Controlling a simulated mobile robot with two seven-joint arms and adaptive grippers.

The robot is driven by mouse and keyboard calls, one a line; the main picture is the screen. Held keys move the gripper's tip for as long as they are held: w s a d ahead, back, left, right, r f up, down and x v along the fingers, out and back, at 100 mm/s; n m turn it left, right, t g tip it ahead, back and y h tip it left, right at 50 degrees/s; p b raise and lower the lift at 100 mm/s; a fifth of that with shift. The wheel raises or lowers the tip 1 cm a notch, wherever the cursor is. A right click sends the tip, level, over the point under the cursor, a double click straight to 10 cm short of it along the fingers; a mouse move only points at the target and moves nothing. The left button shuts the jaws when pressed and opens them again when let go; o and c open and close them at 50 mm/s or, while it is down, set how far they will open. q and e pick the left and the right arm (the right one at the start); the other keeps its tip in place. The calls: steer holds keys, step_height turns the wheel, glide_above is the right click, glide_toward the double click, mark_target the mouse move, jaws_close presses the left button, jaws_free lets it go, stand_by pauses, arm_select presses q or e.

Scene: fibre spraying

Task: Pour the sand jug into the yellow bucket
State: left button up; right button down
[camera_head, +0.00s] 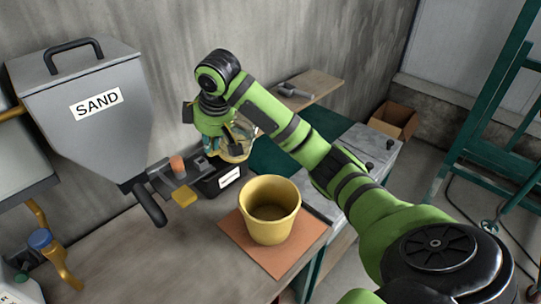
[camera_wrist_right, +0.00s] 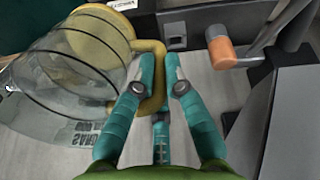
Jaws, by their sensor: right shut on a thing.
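The clear jug (camera_head: 240,154) with yellow trim is partly hidden behind my right gripper (camera_head: 232,138). In the right wrist view the jug (camera_wrist_right: 70,70) is see-through with dark rings, and my right gripper (camera_wrist_right: 160,85) is shut on its yellow handle (camera_wrist_right: 152,62). The jug is over or on a dark box with a white label; I cannot tell whether they touch. How much sand it holds is unclear. The yellow bucket (camera_head: 270,222) stands upright to the right and nearer. My left gripper is not in view.
A grey hopper labelled SAND (camera_head: 90,107) hangs at left, its outlet and orange knob (camera_head: 177,164) beside the jug. The bucket stands on an orange mat (camera_head: 275,262). The dark box (camera_head: 224,182) is behind it.

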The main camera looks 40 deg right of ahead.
steer(key=shift+w+a+r+g, duration=0.4)
steer(key=shift+w+g, duration=0.1)
steer(key=shift+g, duration=0.5)
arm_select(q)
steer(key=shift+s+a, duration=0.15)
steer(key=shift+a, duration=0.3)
arm_select(e)
steer(key=shift+w+a+r+g, duration=0.2)
steer(key=shift+w+a+g, duration=0.2)
steer(key=shift+g, duration=0.6)
